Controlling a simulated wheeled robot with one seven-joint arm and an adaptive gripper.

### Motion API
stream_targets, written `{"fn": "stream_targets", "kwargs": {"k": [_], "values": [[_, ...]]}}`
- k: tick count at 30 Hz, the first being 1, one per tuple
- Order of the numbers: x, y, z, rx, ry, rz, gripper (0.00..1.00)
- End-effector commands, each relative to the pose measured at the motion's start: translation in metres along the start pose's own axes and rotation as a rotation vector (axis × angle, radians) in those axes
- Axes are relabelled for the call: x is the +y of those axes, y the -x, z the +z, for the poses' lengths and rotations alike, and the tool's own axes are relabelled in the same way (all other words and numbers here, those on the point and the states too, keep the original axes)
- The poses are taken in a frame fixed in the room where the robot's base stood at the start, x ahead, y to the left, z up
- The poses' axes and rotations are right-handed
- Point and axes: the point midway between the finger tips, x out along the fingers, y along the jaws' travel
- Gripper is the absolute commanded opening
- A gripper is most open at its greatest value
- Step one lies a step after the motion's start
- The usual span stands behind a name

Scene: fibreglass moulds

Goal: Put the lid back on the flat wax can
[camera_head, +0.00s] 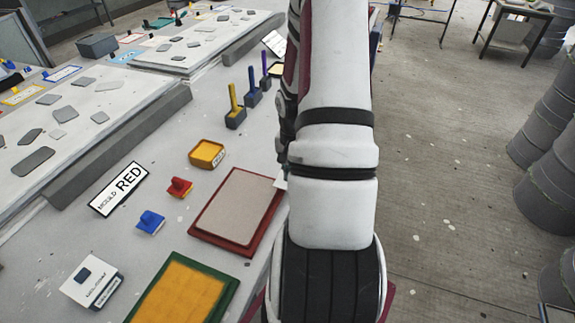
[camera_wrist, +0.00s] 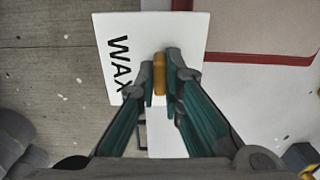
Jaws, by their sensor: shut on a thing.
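My gripper (camera_wrist: 160,75) is shut on a small yellow knob (camera_wrist: 160,73). Behind the knob is a white square plate lettered WAX (camera_wrist: 120,60), which looks like the lid. The plate overlaps the table edge and the floor in the wrist view. A sliver of white (camera_head: 281,183) shows beside my arm in the head view. My arm hides the gripper there. A low, square, orange-yellow can (camera_head: 207,153) with a small label on its front stands on the table, left of my arm. It looks like the flat wax can; its label is too small to read.
A red-framed mould (camera_head: 238,205) lies between the can and my arm. A green-framed yellow mould (camera_head: 183,292), red stamp (camera_head: 179,188), blue stamp (camera_head: 150,222), white box (camera_head: 92,281) and RED sign (camera_head: 118,190) are nearby. Upright-handled tools (camera_head: 235,108) stand behind. Grey barrels (camera_head: 546,200) stand right.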

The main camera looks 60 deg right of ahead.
Motion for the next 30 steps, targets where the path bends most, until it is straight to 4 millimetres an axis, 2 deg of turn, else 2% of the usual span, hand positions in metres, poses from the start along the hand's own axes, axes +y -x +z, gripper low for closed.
{"fn": "stream_targets", "kwargs": {"k": [5,8,12,16,24,27,30], "values": [[-0.024,0.0,-0.011,0.01,0.001,0.007,0.0],[-0.055,0.002,-0.025,0.018,-0.002,0.015,0.0],[-0.11,0.009,-0.043,0.027,-0.009,0.025,0.0],[-0.162,0.02,-0.052,0.03,-0.015,0.026,0.0],[-0.265,0.048,-0.047,0.019,-0.018,0.015,0.0],[-0.294,0.058,-0.04,0.012,-0.015,0.009,0.0],[-0.314,0.066,-0.034,0.005,-0.015,0.004,0.0]]}}
